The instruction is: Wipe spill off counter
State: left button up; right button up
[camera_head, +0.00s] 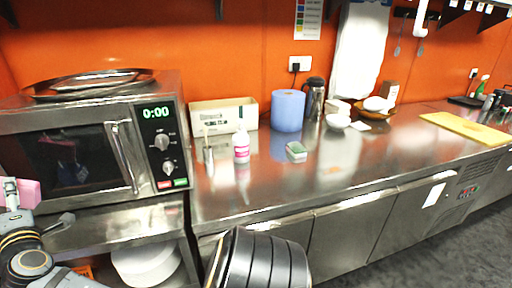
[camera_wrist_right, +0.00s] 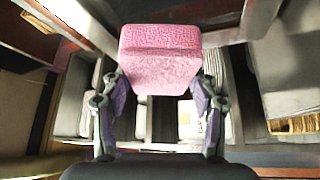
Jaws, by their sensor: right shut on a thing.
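A pink sponge (camera_head: 28,193) shows at the left edge of the head view. It also shows in the right wrist view (camera_wrist_right: 160,62), where it sits between the two fingers. My right gripper (camera_head: 38,220) is shut on it, in front of the microwave and left of the counter; in the right wrist view the gripper (camera_wrist_right: 160,95) has a finger on each side. The steel counter (camera_head: 370,165) runs from the microwave to the right. It is shiny, with bright reflections, and I cannot make out a spill on it. My left gripper is not in view.
A microwave (camera_head: 90,150) stands at the left with trays on top. On the counter are a pink-and-white bottle (camera_head: 241,147), a green-topped sponge (camera_head: 296,152), a cardboard box (camera_head: 222,114), a blue roll (camera_head: 288,111) and a yellow board (camera_head: 465,126). The counter's middle front is clear.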

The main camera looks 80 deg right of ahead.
jog(key=shift+d, duration=0.1)
jog(key=shift+w+d+r, duration=0.1)
jog(key=shift+w+d, duration=0.1)
jog(key=shift+d, duration=0.15)
jog(key=w+d, duration=0.1)
jog(key=d, duration=0.1)
jog(key=w+d, duration=0.1)
jog(key=d, duration=0.2)
jog(key=w+d, duration=0.1)
jog(key=d, duration=0.1)
jog(key=shift+d, duration=0.2)
